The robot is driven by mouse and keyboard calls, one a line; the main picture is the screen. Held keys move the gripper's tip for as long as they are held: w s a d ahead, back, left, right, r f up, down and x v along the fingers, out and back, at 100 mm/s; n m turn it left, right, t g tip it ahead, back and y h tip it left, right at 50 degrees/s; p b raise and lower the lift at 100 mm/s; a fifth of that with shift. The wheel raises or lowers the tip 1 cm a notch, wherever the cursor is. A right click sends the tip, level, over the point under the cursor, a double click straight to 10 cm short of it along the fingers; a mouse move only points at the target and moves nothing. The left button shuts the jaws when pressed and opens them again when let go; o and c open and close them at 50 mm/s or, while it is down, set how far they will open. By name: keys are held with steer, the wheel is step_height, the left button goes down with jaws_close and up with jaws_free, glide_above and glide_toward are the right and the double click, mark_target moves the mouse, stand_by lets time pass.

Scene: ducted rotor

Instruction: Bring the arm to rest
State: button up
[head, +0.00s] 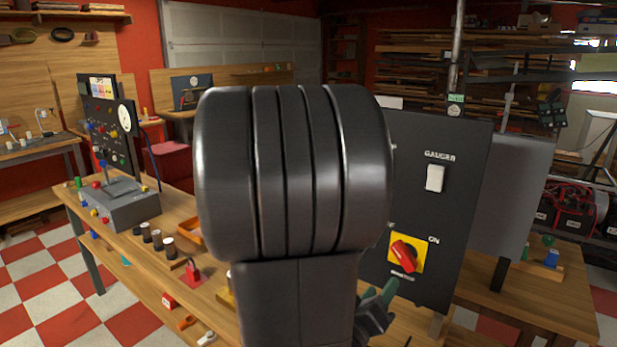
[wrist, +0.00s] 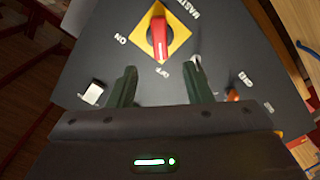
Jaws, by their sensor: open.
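My gripper (wrist: 162,84) is open and empty in the wrist view, its two dark green fingers apart in front of a black panel. In the head view, my dark arm fills the middle, and part of my gripper (head: 377,300) shows low beside the panel (head: 455,225). A red rotary switch (head: 404,255) on a yellow plate is on that panel; it also shows in the wrist view (wrist: 159,35), just beyond the fingertips. The fingers look apart from the knob. My arm hides the panel's left part in the head view.
A white rocker switch (head: 435,178) sits higher on the panel. A wooden bench (head: 150,255) at left carries a grey control box (head: 120,206), dark cylinders and a red padlock (head: 192,271). Another wooden table (head: 500,300) stands at right. Checkered floor (head: 50,292) is clear at lower left.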

mark_target(402, 259)
steer(key=p+x, duration=0.1)
steer(key=x, duration=1.1)
steer(key=shift+w+d, duration=0.15)
